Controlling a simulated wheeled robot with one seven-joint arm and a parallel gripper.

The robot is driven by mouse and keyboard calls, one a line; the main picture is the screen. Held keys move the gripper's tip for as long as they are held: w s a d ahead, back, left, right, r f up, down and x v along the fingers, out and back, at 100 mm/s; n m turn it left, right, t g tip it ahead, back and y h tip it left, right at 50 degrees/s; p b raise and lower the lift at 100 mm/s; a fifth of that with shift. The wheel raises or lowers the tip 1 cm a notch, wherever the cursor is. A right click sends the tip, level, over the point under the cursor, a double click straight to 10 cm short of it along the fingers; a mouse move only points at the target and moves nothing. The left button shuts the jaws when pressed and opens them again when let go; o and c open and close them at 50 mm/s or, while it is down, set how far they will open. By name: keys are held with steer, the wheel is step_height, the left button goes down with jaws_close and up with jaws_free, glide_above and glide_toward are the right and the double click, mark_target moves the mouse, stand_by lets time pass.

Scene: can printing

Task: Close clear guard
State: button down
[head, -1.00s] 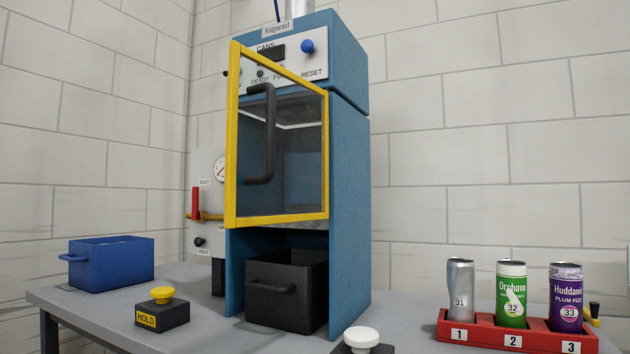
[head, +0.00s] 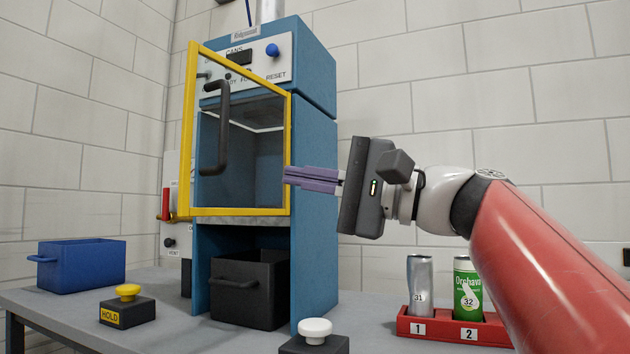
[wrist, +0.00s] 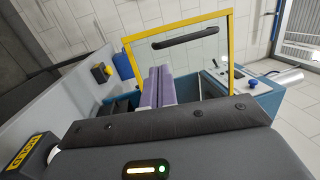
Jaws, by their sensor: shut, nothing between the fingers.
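The clear guard (head: 236,150) is a transparent panel in a yellow frame with a long dark handle (head: 223,125). In the head view it stands swung out from the front of the blue machine (head: 316,150), its left edge toward me. The guard also shows in the wrist view (wrist: 205,50), with its handle (wrist: 184,38) across the upper part. My gripper (head: 288,176) has purple fingers, which are shut and empty. Its tips are at the guard's right frame edge in the head view; I cannot tell whether they touch.
A black bin (head: 249,288) stands under the guard, and a blue bin (head: 82,265) is at the left. A yellow HOLD button (head: 127,292) and a white button (head: 315,328) are near the front. A red rack (head: 452,333) holds cans at the right.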

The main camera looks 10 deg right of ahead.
mark_target(226, 165)
steer(key=p+x, duration=0.1)
steer(key=x, duration=0.8)
steer(key=shift+f, duration=0.1)
steer(key=shift+a, duration=0.15)
